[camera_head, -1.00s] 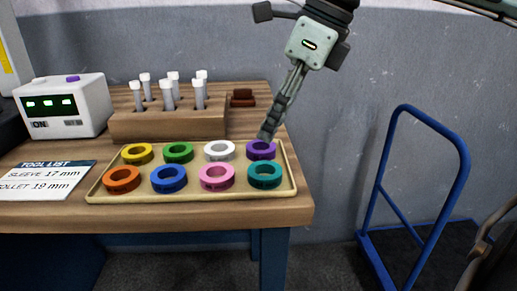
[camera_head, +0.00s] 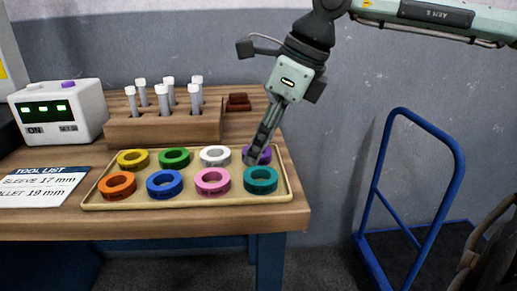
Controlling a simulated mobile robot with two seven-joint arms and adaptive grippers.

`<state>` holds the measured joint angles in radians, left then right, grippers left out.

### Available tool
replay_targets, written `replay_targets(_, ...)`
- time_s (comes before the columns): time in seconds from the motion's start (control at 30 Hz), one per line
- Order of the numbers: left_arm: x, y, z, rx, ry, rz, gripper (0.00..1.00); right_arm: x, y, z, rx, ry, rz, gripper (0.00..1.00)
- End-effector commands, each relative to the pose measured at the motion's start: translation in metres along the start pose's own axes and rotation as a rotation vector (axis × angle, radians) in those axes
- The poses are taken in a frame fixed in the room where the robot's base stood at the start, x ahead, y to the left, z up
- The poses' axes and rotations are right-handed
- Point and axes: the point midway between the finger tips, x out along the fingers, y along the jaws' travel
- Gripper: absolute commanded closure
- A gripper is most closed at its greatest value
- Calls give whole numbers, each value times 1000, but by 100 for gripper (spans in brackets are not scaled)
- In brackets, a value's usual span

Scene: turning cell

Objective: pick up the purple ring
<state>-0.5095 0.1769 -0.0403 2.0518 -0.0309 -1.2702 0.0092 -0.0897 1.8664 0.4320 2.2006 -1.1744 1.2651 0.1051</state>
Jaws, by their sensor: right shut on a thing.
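The purple ring (camera_head: 266,155) is in the back right place of the shallow tan tray (camera_head: 203,202), partly hidden by my gripper. My right gripper (camera_head: 252,157) reaches down from above and is shut on the purple ring, with its fingertips at the ring's left side. The ring still appears to be at tray level; whether it touches the tray floor I cannot tell. My left gripper is not in view.
Close by in the tray are a white ring (camera_head: 215,156) and a teal ring (camera_head: 261,180), with several other coloured rings to the left. Behind is a wooden rack (camera_head: 165,128) of capped tubes. A blue cart (camera_head: 458,190) stands right of the table.

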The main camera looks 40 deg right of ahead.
Motion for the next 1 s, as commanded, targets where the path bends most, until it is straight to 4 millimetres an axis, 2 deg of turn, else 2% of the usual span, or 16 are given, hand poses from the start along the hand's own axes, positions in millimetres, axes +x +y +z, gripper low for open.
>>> replay_targets(0.23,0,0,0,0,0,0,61,-14,-1,6,-1,0,-3,77)
replay_targets(0.4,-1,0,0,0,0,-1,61,-41,2,20,-3,3,-6,77)
replay_targets(0.8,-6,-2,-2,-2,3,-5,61,-61,62,97,-3,3,-3,77)
replay_targets(1.0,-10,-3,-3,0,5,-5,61,-71,78,118,-3,2,-1,77)
